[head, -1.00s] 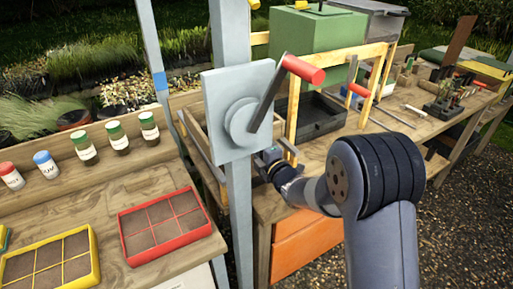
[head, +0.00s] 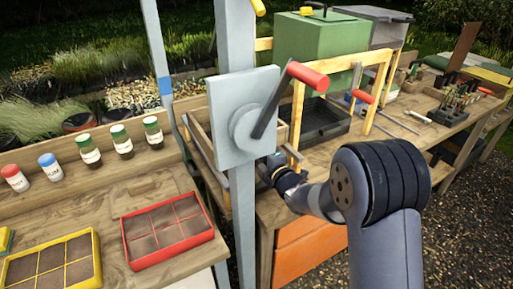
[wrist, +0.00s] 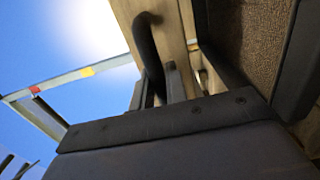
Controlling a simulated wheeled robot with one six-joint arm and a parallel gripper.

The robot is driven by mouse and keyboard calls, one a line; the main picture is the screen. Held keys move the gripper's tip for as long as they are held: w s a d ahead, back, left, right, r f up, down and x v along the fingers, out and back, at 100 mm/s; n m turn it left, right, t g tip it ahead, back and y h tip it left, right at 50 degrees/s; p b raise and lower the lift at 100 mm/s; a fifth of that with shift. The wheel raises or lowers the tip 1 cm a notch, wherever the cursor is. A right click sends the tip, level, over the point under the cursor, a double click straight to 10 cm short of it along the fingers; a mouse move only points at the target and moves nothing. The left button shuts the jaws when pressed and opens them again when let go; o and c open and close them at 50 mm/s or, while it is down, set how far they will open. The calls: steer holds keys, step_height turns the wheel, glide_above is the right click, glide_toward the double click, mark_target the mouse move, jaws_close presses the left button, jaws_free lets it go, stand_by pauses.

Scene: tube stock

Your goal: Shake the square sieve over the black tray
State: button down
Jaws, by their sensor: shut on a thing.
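The black tray (head: 328,118) lies on the far bench behind a light wooden stand. The square sieve (head: 283,132) looks like a wooden frame; most of it is hidden behind the grey crank plate. My gripper (head: 274,165) is just right of the grey post and below the plate, at the sieve's near side. In the wrist view, a wooden wall with a dark curved handle (wrist: 150,50) stands close beyond the jaws, and my gripper is shut on the sieve. The contact itself is dark and partly hidden. A brown grainy surface shows at upper right; I cannot tell whether it is mesh.
A grey plate (head: 243,115) with a red-handled crank (head: 307,75) stands on a post close to my gripper. A green box (head: 318,45) is behind the tray. Red (head: 167,227) and yellow seed trays and several jars are at left. Tools lie on the bench at right.

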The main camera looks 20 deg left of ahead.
steer(key=shift+s+d+f+b, duration=0.15)
steer(key=shift+s+d+b, duration=0.1)
steer(key=shift+b, duration=0.1)
steer(key=b+v, duration=0.4)
steer(key=v, duration=0.2)
steer(key=b+x, duration=0.2)
steer(key=x, duration=0.5)
steer(key=shift+w+a, duration=0.15)
steer(key=shift+w, duration=0.05)
jaws_free()
stand_by(0.4)
stand_by(0.4)
